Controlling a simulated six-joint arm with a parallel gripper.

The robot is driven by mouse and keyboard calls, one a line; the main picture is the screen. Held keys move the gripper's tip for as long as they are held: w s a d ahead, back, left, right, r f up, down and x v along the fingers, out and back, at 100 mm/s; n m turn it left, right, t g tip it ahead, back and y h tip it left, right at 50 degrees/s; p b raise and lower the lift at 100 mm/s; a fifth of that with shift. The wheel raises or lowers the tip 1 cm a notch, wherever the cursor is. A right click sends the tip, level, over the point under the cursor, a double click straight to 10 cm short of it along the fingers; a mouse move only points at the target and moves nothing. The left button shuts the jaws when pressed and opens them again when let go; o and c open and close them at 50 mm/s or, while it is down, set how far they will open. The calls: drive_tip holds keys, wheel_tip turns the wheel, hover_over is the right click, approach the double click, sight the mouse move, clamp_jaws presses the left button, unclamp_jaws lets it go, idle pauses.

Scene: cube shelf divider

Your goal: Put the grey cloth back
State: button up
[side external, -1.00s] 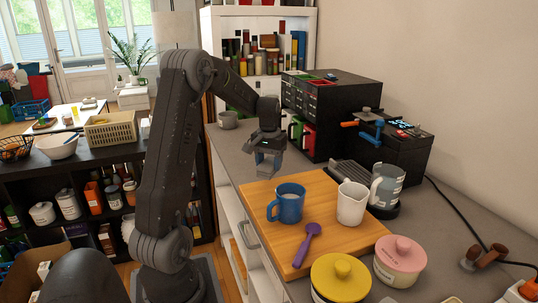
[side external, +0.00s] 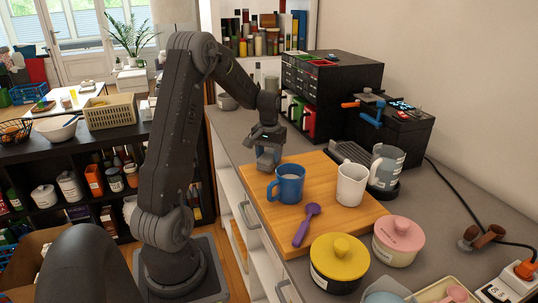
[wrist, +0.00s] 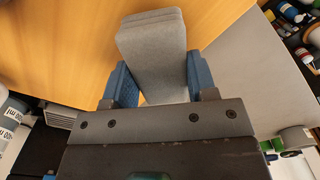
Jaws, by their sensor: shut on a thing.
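The grey cloth (wrist: 155,50) shows in the wrist view as a folded, layered strip between the two blue fingers of my gripper (wrist: 160,88). My gripper is shut on it, and its far end extends over the wooden board (wrist: 50,40). In the side external view my gripper (side external: 268,160) points down at the back left edge of the board (side external: 330,218), just behind the blue mug (side external: 290,183). There the cloth is hard to tell from the fingers, and I cannot tell if it touches the board.
A white mug (side external: 351,185) and a purple spoon (side external: 307,224) are on the board. Yellow-lidded (side external: 339,262) and pink-lidded (side external: 398,240) pots stand in front. Black drawers (side external: 332,100) stand behind.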

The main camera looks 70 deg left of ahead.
drive_tip(key=shift+f, duration=0.4)
drive_tip(key=o, duration=0.8)
drive_tip(key=o, duration=0.6)
drive_tip(key=shift+c, duration=0.2)
drive_tip(key=shift+r, duration=4)
